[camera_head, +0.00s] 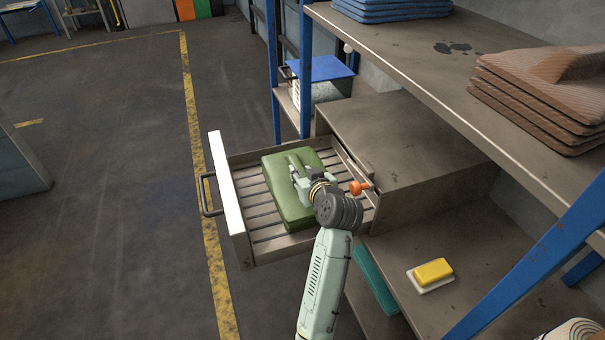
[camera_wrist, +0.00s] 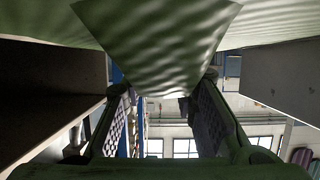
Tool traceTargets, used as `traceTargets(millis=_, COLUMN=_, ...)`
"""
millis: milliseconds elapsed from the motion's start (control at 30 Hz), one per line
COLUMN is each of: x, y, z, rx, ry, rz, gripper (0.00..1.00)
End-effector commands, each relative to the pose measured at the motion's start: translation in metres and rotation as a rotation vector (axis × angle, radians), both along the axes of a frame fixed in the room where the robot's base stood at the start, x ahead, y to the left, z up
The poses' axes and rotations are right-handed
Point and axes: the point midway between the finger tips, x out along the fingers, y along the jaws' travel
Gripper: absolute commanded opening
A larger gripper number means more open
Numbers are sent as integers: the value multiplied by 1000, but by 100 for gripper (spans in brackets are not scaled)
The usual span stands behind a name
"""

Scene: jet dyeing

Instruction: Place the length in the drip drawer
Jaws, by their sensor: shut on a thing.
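The length is a folded green cloth (camera_head: 286,212) over the slatted floor of the open drip drawer (camera_head: 228,190). It lies within the drawer's walls in the head view; I cannot tell whether it rests fully on the slats. My gripper (camera_head: 297,172) is shut on the cloth, its fingers at the cloth's upper face. In the wrist view the green cloth (camera_wrist: 160,45) hangs in a fold between the two fingers (camera_wrist: 160,110) and fills the top of the picture. The cloth hides part of the drawer floor.
The drawer's grey cabinet (camera_head: 420,140) stands to the right, under a shelf (camera_head: 420,50) with folded brown cloths (camera_head: 540,95) and blue cloths (camera_head: 390,10). A blue post (camera_head: 304,80) rises behind the drawer. A yellow block (camera_head: 433,271) lies on the lower shelf. The floor at left is clear.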

Motion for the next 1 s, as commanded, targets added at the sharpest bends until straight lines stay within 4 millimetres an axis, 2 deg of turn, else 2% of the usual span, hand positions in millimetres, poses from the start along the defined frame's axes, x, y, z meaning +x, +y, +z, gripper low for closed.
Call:
traceTargets(millis=300, x=0, y=0, z=-2, rx=0, ry=-3, rz=-1, gripper=0)
traceTargets(millis=333, x=0, y=0, z=-4, rx=0, ry=0, rz=0, gripper=27)
traceTargets(millis=600, x=0, y=0, z=-3, rx=0, ry=0, rz=0, gripper=45)
traceTargets(millis=1000, x=-1, y=0, z=3, rx=-1, ry=-1, rz=0, gripper=46)
